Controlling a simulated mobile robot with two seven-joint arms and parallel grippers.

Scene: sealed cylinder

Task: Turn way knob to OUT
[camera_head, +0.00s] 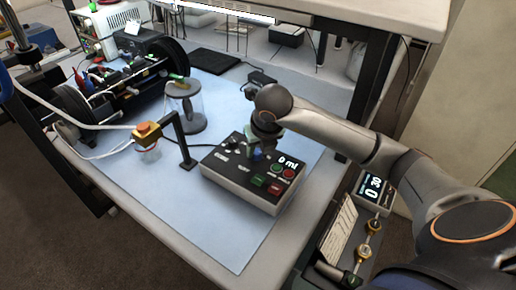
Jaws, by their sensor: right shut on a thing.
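The control box (250,180) is a dark-topped, white-sided box on the blue mat. My right gripper (265,146) points down over the back middle of the panel and is shut on a knob there, mostly hidden by the fingers. A small blue part (257,155) shows just below the fingertips. The knob's labels and pointing direction are too small to read. My left gripper is not in view.
A black post with a yellow-and-orange head (147,132) stands left of the box. A clear cylinder (185,105) stands behind it. A cabled machine (110,85) fills the back left. A "0 30" display (374,190) sits lower right. The mat's front is clear.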

